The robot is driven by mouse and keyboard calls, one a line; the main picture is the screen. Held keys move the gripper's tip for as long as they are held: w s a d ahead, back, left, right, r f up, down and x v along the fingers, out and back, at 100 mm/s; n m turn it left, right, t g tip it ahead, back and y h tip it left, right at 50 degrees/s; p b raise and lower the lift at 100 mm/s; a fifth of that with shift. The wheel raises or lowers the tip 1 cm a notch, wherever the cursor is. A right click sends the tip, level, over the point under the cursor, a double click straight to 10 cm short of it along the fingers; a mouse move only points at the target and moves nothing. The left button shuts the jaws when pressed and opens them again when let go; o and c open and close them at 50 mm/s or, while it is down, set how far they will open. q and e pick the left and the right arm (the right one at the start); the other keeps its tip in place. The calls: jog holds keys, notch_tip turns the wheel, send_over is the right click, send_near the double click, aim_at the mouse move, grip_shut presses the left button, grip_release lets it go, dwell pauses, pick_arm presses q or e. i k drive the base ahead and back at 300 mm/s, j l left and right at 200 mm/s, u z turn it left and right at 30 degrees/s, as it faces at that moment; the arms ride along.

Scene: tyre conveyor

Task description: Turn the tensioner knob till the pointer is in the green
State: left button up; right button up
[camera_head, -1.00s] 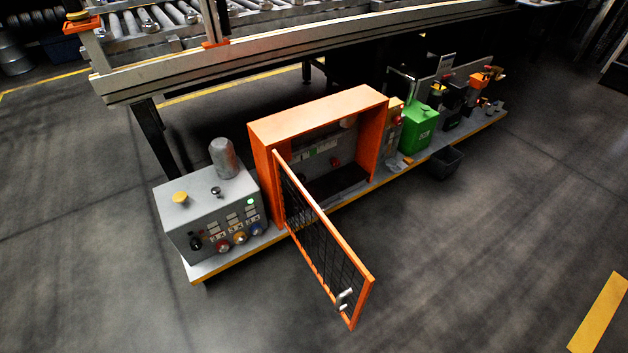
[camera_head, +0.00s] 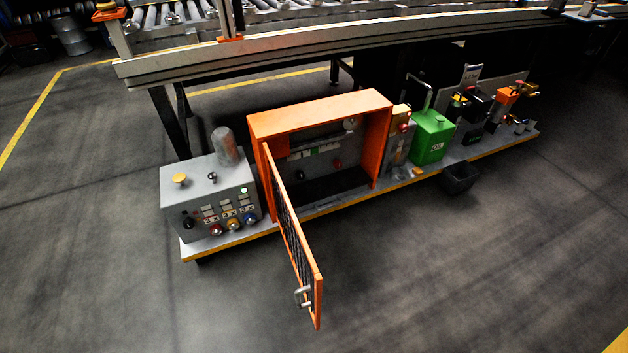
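An orange open-fronted cabinet (camera_head: 262,180) stands on the low shelf, its mesh door (camera_head: 290,235) swung out toward me. Inside are a white strip with green marks (camera_head: 322,150), a small red part (camera_head: 338,163) and a round pale part (camera_head: 350,125) at the upper right. I cannot tell which of these is the tensioner knob or the pointer. A grey control box (camera_head: 210,190) left of the cabinet carries a black knob (camera_head: 188,223), several coloured knobs along its lower front and a lit green lamp (camera_head: 244,190). Neither gripper is in view.
The low shelf (camera_head: 225,242) runs under the conveyor frame (camera_head: 300,48). The open door juts over the floor. The floor in front (camera_head: 440,270) is clear.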

aim_at(300, 175)
jog(key=l+u, duration=0.4)
jog(key=l, duration=1.45)
jog(key=i+l+u, duration=0.25)
jog(key=i+l, duration=0.3)
jog(key=i+l+u, duration=0.2)
jog(key=i+l, duration=0.3)
jog(key=l, duration=0.2)
